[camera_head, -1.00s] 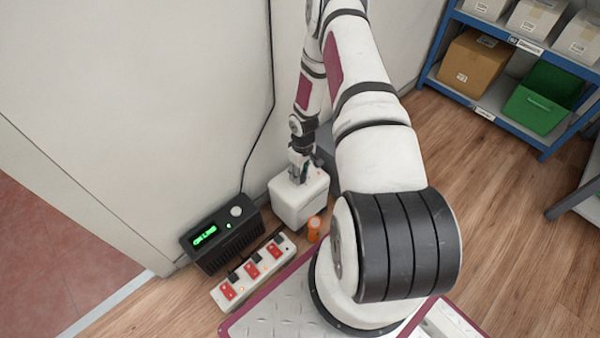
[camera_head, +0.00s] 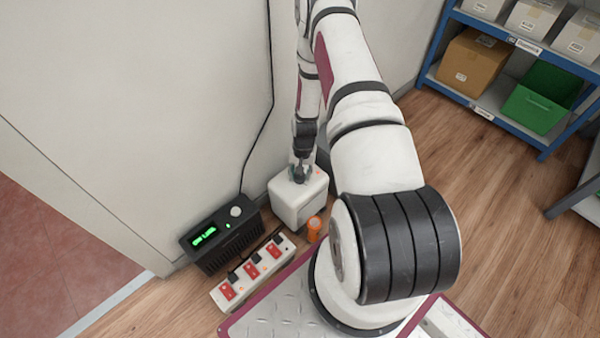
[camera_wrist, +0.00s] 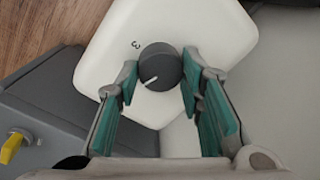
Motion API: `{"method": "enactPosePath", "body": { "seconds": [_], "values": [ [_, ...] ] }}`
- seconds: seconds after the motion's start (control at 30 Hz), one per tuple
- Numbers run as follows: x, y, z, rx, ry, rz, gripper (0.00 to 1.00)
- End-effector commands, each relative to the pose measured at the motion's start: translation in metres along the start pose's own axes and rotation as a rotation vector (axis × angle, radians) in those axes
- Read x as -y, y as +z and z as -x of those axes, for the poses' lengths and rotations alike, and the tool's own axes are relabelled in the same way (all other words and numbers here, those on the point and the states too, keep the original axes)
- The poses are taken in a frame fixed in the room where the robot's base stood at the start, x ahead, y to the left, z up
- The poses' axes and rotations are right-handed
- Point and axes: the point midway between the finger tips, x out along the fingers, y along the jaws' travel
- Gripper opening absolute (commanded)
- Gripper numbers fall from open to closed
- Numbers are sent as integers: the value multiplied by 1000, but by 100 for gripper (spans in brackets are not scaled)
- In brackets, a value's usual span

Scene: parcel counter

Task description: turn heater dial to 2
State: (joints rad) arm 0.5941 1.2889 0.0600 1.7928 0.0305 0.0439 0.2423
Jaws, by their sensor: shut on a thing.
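A numeral 3 is readable on the white top beside the dial; other numerals are hidden or out of view. My gripper (camera_wrist: 160,76) is over the heater top, its green-padded fingers shut on the dial from either side. In the head view my gripper (camera_head: 301,172) hides most of the dial.
A black box with a green display (camera_head: 222,235) and a power strip with red switches (camera_head: 253,271) lie left of the heater. An orange cylinder (camera_head: 314,228) stands close in front. A grey box with a yellow knob (camera_wrist: 12,148) is beside the heater.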

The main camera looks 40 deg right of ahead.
Motion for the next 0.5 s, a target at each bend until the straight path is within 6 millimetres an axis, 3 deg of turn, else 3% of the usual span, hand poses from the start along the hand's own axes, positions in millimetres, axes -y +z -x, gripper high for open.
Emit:
{"method": "enactPosePath", "body": {
  "seconds": [0.5],
  "values": [
    [-1,0,0,-17,0,-246,7]
  ]
}}
